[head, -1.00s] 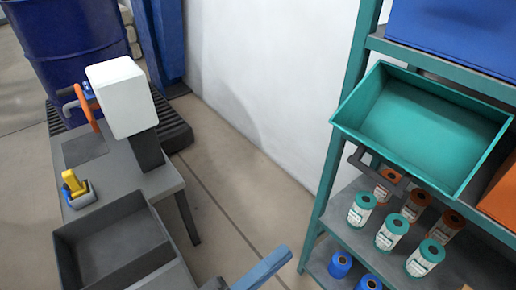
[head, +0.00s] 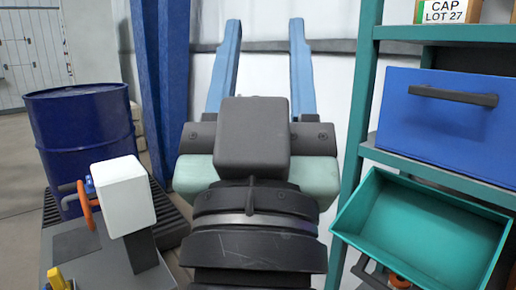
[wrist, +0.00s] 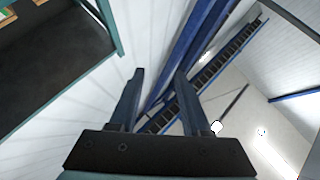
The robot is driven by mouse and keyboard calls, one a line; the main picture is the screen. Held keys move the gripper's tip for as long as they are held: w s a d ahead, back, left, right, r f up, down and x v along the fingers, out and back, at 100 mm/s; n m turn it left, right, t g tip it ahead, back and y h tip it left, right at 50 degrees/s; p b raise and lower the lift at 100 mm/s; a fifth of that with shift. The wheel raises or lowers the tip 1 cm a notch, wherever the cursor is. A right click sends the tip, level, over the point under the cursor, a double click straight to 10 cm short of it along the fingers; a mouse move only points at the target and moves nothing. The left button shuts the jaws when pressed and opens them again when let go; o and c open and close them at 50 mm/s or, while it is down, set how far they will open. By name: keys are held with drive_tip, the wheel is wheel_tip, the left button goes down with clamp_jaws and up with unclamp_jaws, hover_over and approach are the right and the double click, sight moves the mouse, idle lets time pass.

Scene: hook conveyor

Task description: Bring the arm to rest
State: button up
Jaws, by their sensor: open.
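My gripper (head: 263,62) stands raised in the middle of the head view, its two blue fingers pointing up and wide apart. Nothing is between the fingers. My dark wrist and arm below it hide part of the wall and floor. In the wrist view my gripper (wrist: 158,82) is also open and empty, with the white wall and a blue post beyond it. It touches nothing that I can see.
A shelf rack (head: 353,130) stands close on the right, with a blue drawer bin (head: 440,125) and a tilted teal tray (head: 420,235). On the left are a dark blue drum (head: 85,135) and a grey bench (head: 95,260) bearing a white box (head: 123,198). A blue post (head: 152,90) stands behind.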

wheel_tip(320, 180, up, 26)
drive_tip(key=s+t+y+p, duration=0.1)
drive_tip(key=s+p, duration=0.1)
drive_tip(key=p, duration=2.1)
drive_tip(key=shift+s+a+f, duration=0.2)
drive_tip(key=shift+s+a, duration=0.05)
drive_tip(key=shift+s, duration=0.1)
